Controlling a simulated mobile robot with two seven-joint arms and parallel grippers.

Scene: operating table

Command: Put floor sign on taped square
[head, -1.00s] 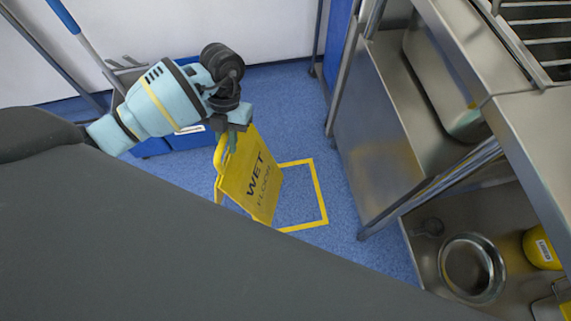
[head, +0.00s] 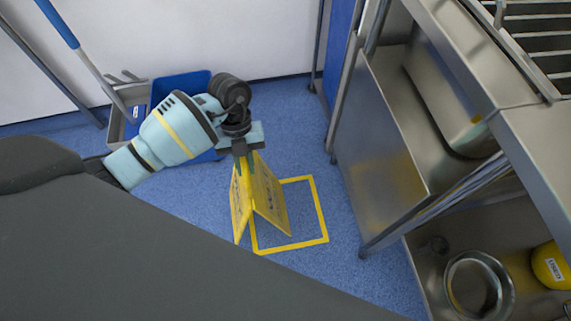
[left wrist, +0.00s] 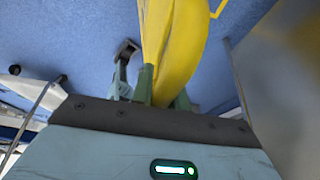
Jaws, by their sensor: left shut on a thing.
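The yellow floor sign (head: 268,198) stands spread open like a tent in the head view, at the left side of the taped square (head: 324,218). It overlaps the square's left edge in the picture; whether its feet touch the floor I cannot tell. My left gripper (head: 243,160) is above it and shut on its top. In the left wrist view the yellow sign (left wrist: 180,50) is between the fingers of the gripper (left wrist: 163,92). The square is yellow tape on the blue floor, and its left part is partly hidden by the sign. My right gripper is not in view.
A steel table with shelves (head: 385,160) stands to the right, holding a metal bowl (head: 478,285) and a yellow container (head: 552,264). A blue and grey mop cart (head: 180,88) is behind my left arm. A dark surface covers the lower left.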

